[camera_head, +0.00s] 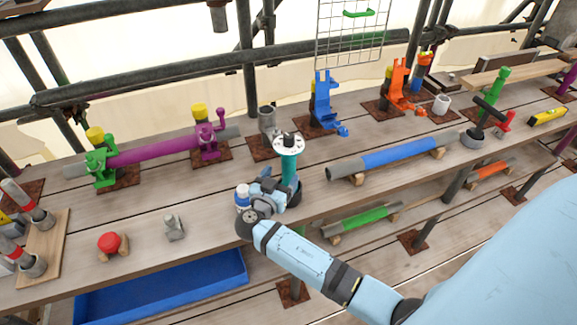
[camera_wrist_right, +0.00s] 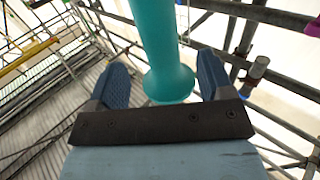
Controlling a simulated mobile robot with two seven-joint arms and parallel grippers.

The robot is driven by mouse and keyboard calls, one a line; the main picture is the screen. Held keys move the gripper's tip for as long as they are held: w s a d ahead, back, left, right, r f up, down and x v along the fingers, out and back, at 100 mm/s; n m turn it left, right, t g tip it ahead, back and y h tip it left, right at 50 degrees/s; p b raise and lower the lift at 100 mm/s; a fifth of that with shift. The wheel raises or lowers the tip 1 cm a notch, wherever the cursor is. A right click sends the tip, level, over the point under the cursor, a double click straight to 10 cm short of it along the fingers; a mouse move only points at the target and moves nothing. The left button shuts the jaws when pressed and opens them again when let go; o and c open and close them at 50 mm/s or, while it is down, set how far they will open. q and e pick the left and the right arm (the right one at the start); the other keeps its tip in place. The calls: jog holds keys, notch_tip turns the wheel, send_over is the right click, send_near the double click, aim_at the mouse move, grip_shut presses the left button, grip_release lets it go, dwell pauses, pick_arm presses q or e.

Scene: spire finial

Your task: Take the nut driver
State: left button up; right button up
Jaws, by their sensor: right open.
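A teal rod-shaped piece (camera_head: 289,172), which looks like the nut driver, stands upright on the bench below a pale round disc (camera_head: 289,144) with holes and a dark centre. In the right wrist view the teal piece (camera_wrist_right: 166,50) lies between the two blue fingers, with its flared end towards the palm and gaps on both sides. My right gripper (camera_head: 276,183) is open around it and not closed on it; the gripper hides part of it in the head view. My left gripper is not in view.
A white and blue bottle (camera_head: 242,198) stands close left of my right gripper. A blue-banded tube (camera_head: 400,152) lies to the right. A blue tray (camera_head: 165,288) sits below the bench's front. Scaffold rails run behind.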

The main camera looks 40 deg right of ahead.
aim_at(285, 168)
jog(key=p+x, duration=0.2)
jog(key=x, duration=0.4)
jog(key=shift+a+p, duration=0.1)
jog(key=shift+p, duration=0.25)
jog(key=shift+c, duration=1.4)
grip_shut()
